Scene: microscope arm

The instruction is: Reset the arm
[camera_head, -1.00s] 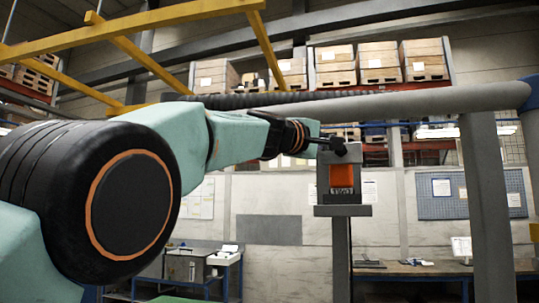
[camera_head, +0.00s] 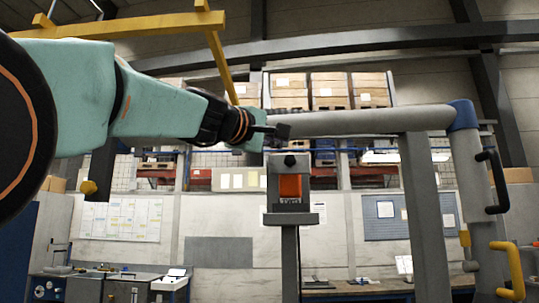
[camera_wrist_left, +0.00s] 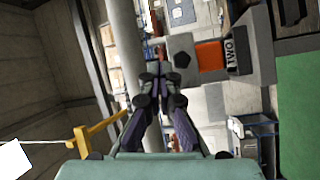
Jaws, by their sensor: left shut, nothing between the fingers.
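A grey arm (camera_head: 360,121) runs across the head view to a blue joint (camera_head: 463,114) at right. From the joint a grey section hangs down with a black handle (camera_head: 493,181) and a yellow handle (camera_head: 510,268). An orange block (camera_head: 290,187) sits in a grey post-mounted holder (camera_head: 290,218) with a black knob (camera_head: 290,160) on top. My left gripper (camera_head: 283,131) is shut and empty, just above the knob in the picture. In the left wrist view the shut fingers (camera_wrist_left: 160,78) point between the grey pipe and the orange block (camera_wrist_left: 210,55). My right gripper does not show.
A yellow frame (camera_head: 150,25) hangs at upper left, near my left arm. A grey upright (camera_head: 425,220) stands under the arm at right. Shelves with boxes (camera_head: 330,90), a wall and benches (camera_head: 350,287) lie behind.

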